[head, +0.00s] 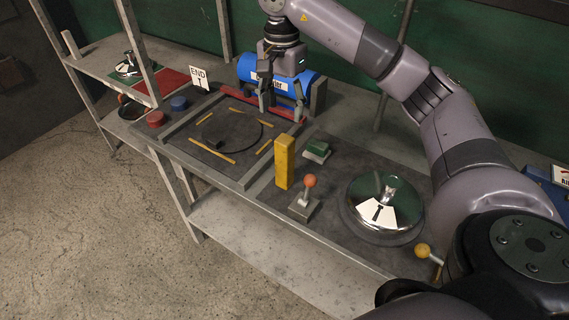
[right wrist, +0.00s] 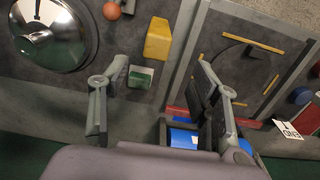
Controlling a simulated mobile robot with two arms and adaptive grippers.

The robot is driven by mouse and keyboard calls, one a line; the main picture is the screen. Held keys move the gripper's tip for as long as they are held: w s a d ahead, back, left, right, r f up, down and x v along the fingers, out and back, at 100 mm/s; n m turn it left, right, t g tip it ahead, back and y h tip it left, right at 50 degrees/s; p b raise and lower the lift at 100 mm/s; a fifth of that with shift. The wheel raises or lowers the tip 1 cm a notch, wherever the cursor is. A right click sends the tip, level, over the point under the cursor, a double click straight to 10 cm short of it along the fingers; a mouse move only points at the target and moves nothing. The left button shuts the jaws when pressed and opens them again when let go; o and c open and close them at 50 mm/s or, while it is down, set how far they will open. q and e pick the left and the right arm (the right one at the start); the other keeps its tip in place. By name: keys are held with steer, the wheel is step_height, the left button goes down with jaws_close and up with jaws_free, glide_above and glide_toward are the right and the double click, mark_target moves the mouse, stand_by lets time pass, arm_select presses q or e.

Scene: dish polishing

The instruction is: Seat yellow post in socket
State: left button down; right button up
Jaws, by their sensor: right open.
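The yellow post (head: 284,162) stands upright near the divider between the two dark work areas, beside a small green-topped block. It also shows in the right wrist view (right wrist: 158,39), ahead of the open fingers. My right gripper (head: 281,110) is open and empty, pointing down behind the post near the blue cylinder; in the right wrist view its fingers (right wrist: 162,78) are spread wide. A gap separates it from the post. I cannot make out a socket; the post's base shows no clear opening around it. My left gripper is not in view.
The blue cylinder (head: 254,70) lies in a cradle at the back. A red-knobbed lever (head: 310,182), the green-topped block (head: 317,149) and a shiny domed lid (head: 369,213) stand near the post. The left work area (head: 240,155) holds a dark ring and yellow strips.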

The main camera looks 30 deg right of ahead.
mark_target(285, 139)
step_height(285, 139, down, 7)
steer(key=shift+r+p, duration=0.15)
steer(key=shift+p, duration=0.65)
steer(key=shift+s+f+p, duration=0.1)
steer(key=shift+f+p, duration=0.45)
steer(key=f, duration=0.1)
steer(key=f+p, duration=0.1)
steer(key=f, duration=0.1)
steer(key=shift+d+f+p, duration=0.25)
steer(key=shift+f+p, duration=0.1)
steer(key=shift+f, duration=0.35)
steer(key=shift+c, duration=0.2)
jaws_close()
